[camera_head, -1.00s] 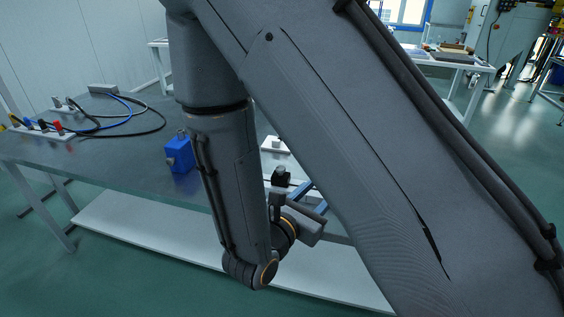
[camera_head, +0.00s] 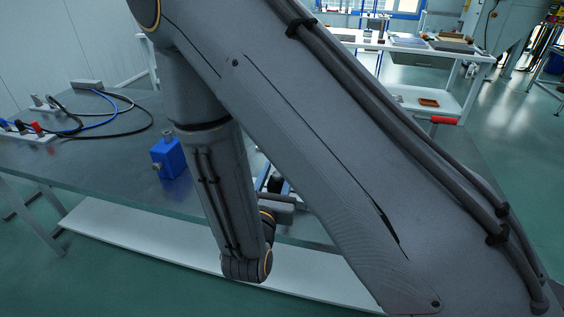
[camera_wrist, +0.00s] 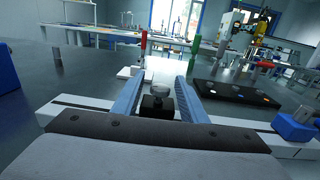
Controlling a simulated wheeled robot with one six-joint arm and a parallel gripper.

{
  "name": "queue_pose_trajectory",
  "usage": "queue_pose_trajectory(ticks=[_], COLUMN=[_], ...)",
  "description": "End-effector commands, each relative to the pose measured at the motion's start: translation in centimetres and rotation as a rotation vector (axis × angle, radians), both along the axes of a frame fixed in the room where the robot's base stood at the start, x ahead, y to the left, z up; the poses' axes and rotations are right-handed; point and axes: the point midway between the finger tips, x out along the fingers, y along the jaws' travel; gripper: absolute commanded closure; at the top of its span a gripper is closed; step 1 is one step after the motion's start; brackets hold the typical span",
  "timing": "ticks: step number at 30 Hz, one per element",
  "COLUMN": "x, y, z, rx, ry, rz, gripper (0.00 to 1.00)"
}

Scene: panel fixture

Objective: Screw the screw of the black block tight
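The black block (camera_wrist: 157,105) sits low in the middle of the wrist view. A pale grey screw head (camera_wrist: 163,77) stands upright on it. My gripper (camera_wrist: 161,80) is open, with one blue finger to the left and one to the right of the block and screw in the picture. Gaps show on both sides, and I cannot tell how far the fingertips reach. In the head view my arm hides the block and screw. Only parts of my gripper's blue fingers (camera_head: 272,183) show beside my forearm.
A blue block (camera_head: 168,158) stands on the dark table (camera_head: 110,178), left of my forearm. Cables (camera_head: 105,115) lie at the table's back left. A black panel with coloured spots (camera_wrist: 237,93) lies right of my gripper. Another blue block (camera_wrist: 295,127) is at the right edge.

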Motion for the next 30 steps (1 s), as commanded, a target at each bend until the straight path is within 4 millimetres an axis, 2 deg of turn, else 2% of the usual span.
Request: queue_pose_trajectory(ticks=[4,9,19,20,24,27,30], x=[1.9,3.2,3.6,3.6,3.6,3.6,3.6], y=[-0.8,-1.2,-1.5,-1.5,-1.5,-1.5,-1.5], z=[0.1,0.0,0.0,0.0,0.0,0.0,0.0], rx=[0.0,0.0,-0.001,-0.001,-0.001,-0.001,-0.001], ry=[0.0,0.001,0.001,0.001,0.001,0.0,0.0], rz=[-0.004,-0.004,-0.004,-0.004,-0.004,-0.004,-0.006], gripper=[0.61,0.61,0.61,0.63,0.86,1.0,1.0])
